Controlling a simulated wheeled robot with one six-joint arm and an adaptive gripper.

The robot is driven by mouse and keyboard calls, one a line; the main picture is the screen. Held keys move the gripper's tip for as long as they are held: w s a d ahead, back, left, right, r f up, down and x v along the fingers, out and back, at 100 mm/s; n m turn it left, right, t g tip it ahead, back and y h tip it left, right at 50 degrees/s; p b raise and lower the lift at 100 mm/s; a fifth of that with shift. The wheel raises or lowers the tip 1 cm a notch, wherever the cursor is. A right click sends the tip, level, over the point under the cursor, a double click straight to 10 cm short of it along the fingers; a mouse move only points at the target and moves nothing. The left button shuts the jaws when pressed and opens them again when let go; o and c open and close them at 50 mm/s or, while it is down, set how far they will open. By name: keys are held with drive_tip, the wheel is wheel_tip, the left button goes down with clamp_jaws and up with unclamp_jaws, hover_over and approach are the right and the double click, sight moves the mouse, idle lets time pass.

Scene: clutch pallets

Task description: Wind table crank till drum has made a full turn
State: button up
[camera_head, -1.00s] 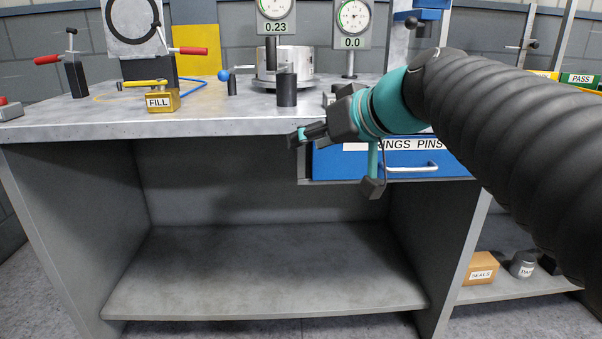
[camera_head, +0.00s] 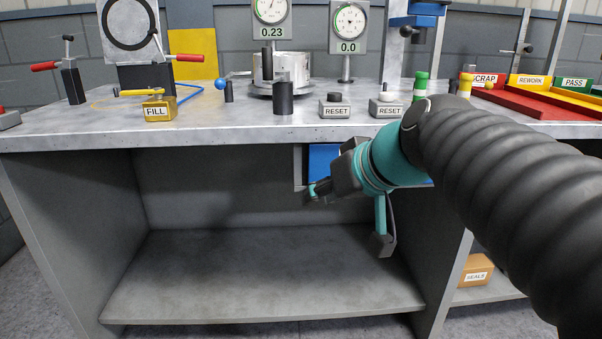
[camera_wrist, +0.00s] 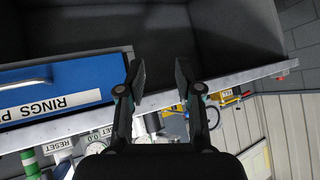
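The silver drum (camera_head: 293,66) sits on a round base on the bench top, below the 0.23 dial. A black upright piece (camera_head: 267,64) stands at its left side, and a thicker black cylinder (camera_head: 283,98) stands in front of it. I cannot tell which part is the table crank. My gripper (camera_head: 315,190) is below the bench's front edge, well below the drum and apart from it. In the wrist view my gripper (camera_wrist: 160,80) has its two fingers spread with nothing between them. The drum is not clearly visible there.
Two RESET buttons (camera_head: 335,106) stand right of the cylinder, with a yellow FILL block (camera_head: 160,108) to the left. A blue drawer (camera_wrist: 60,88) is close to my gripper under the bench edge (camera_head: 230,137). The lower shelf (camera_head: 250,275) is empty.

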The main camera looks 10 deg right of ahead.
drive_tip(key=c, duration=0.4)
drive_tip(key=shift+w+a+f+n+g, duration=0.2)
drive_tip(key=shift+w+n+g, duration=0.1)
drive_tip(key=shift+n, duration=0.1)
clamp_jaws()
drive_tip(key=w+a+r+n+g+h+p, duration=0.1)
drive_tip(key=w+a+r+n+h, duration=0.15)
drive_tip(key=w+h, duration=0.3)
drive_tip(key=w+a+r+n+g+h+p, duration=0.1)
drive_tip(key=w+a+n+h, duration=0.15)
drive_tip(key=w+h, duration=0.35)
drive_tip(key=w+a+r+t+h+p, duration=0.1)
drive_tip(key=w+a+r+t+h, duration=0.2)
drive_tip(key=a+r, duration=0.45)
drive_tip(key=w+a+r+t+h+p, duration=0.1)
drive_tip(key=a+r+t+h, duration=0.25)
drive_tip(key=a+r, duration=0.45)
drive_tip(key=w+d, duration=0.4)
drive_tip(key=d, duration=0.5)
drive_tip(key=shift+w+f, duration=0.35)
drive_tip(key=shift+f, duration=0.1)
